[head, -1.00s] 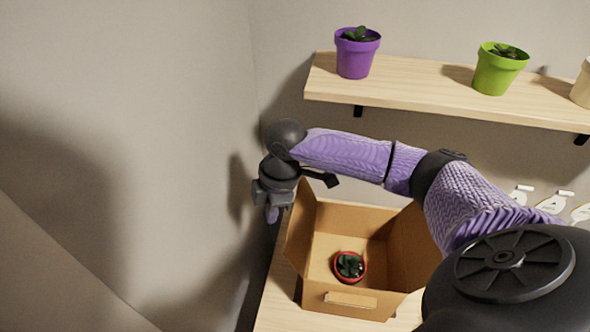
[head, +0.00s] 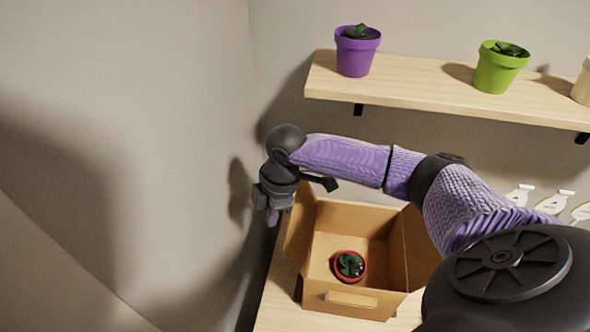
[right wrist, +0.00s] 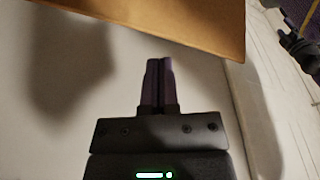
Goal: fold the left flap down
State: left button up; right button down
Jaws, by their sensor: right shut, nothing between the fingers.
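The open cardboard box (head: 345,299) stands on the table, with a small plant in a red pot (head: 349,266) inside. Its left flap (head: 300,226) stands up and leans outward a little. The right flap (head: 420,248) also stands up, partly behind my arm. My right gripper (head: 272,217) is shut and empty, just outside the left flap, pointing down. In the right wrist view the closed fingers (right wrist: 157,82) lie below the edge of a brown cardboard panel (right wrist: 170,22); I cannot tell if they touch it. My left gripper is not in view.
A wall shelf (head: 430,97) above holds a purple pot (head: 357,54), a green pot (head: 498,68) and a pale pot at the right edge. White bottle-shaped tags (head: 553,203) lie at the right. The wall is close on the left.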

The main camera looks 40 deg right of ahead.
aim_at(290, 221)
jog(key=shift+s+d+f+p, duration=0.45)
jog(key=shift+s+d+p, duration=0.1)
jog(key=shift+s, duration=0.1)
jog(key=shift+s+d+f+p, duration=0.4)
jog(key=shift+s+d+f, duration=0.05)
jog(key=shift+s+d, duration=0.15)
jog(key=shift+s+d+p, duration=0.35)
jog(key=shift+s+p, duration=0.05)
jog(key=shift+s, duration=0.15)
jog(key=shift+s+d+p, duration=0.75)
jog(key=shift+s+d, duration=0.2)
jog(key=shift+s, duration=0.15)
jog(key=s+d+p, duration=0.1)
jog(key=s, duration=0.1)
jog(key=s+d+p, duration=0.1)
jog(key=d, duration=0.1)
jog(key=shift+s+d+f, duration=0.15)
jog(key=shift+s, duration=0.25)
